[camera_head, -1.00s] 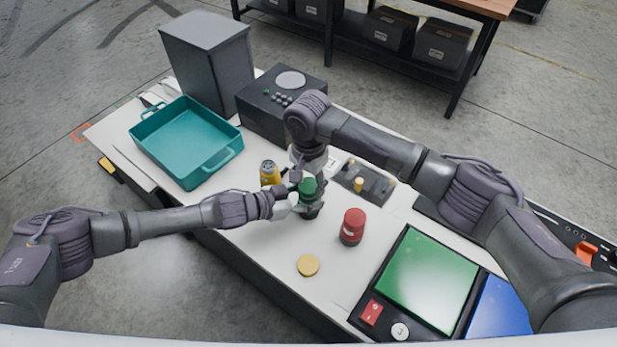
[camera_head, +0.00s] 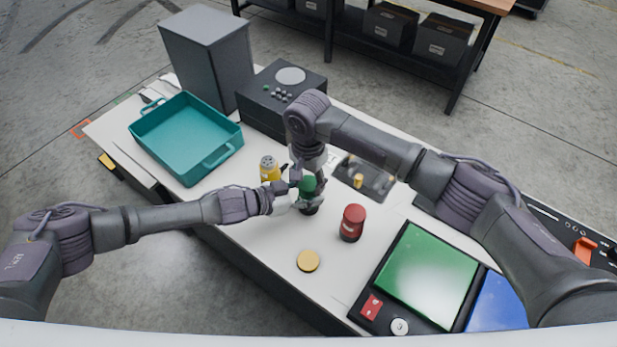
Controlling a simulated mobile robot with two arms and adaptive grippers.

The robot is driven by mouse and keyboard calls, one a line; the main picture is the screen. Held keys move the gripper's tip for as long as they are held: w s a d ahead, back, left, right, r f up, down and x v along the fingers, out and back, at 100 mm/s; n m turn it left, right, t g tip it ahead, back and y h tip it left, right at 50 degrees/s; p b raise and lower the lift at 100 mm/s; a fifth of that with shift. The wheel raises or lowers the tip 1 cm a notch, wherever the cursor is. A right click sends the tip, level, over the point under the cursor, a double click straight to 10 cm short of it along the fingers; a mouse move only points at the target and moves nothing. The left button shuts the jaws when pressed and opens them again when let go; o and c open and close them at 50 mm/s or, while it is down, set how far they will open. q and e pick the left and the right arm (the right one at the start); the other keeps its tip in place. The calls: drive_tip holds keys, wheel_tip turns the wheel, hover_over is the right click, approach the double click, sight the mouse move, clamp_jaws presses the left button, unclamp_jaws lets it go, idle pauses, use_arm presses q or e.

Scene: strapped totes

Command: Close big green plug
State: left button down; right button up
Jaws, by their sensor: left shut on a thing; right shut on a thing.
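The big green plug (camera_head: 308,186) stands upright near the middle of the white table, its lower part dark and partly hidden by my grippers. My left gripper (camera_head: 292,204) comes in from the left and is shut on the plug's lower part. My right gripper (camera_head: 308,178) reaches down from above and is shut on the plug's green top. The exact finger contacts are small and partly hidden. A red plug (camera_head: 353,222) stands apart to the right. A yellow plug (camera_head: 269,170) stands close behind my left gripper.
A yellow disc (camera_head: 308,261) lies on the table (camera_head: 255,240) in front. A teal tray (camera_head: 226,157), a grey bin (camera_head: 205,60) and a black box with buttons (camera_head: 262,92) stand at the back. A green panel (camera_head: 428,275) and a blue panel (camera_head: 497,305) lie at right.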

drive_tip(key=shift+f, duration=0.15)
drive_tip(key=shift+m, duration=0.9)
drive_tip(key=m, duration=0.4)
drive_tip(key=shift+m, duration=0.4)
drive_tip(key=o, duration=0.8)
drive_tip(key=shift+r, duration=2.25)
